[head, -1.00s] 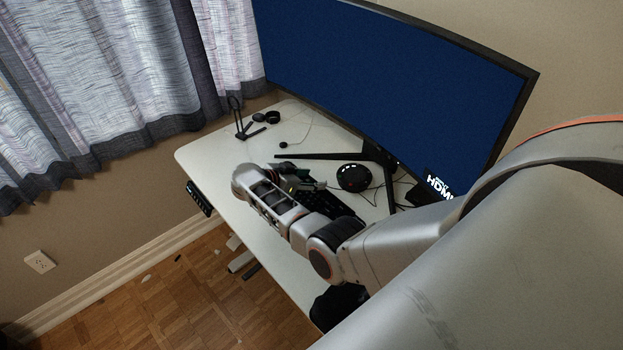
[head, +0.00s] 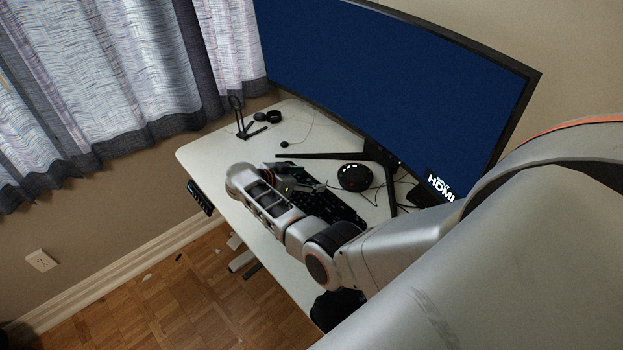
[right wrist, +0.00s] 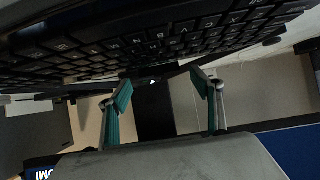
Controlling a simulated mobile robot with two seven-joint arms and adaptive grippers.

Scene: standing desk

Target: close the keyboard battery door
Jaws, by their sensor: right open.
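The black keyboard (head: 330,207) lies on the white desk, partly hidden behind my right arm in the head view. Its keys fill the top of the right wrist view (right wrist: 150,45), close to the fingers. My right gripper (right wrist: 165,100) is open, with two teal-padded fingers apart and nothing between them. In the head view the right gripper (head: 308,183) is at the far left part of the keyboard, mostly hidden by my wrist. The battery door cannot be made out in either view. My left gripper is not in view.
A large curved monitor (head: 390,80) stands at the back on dark legs. A round black device (head: 355,177) with cables sits behind the keyboard. A small black stand (head: 240,120) is at the desk's far left. The desk's left part (head: 215,155) is clear.

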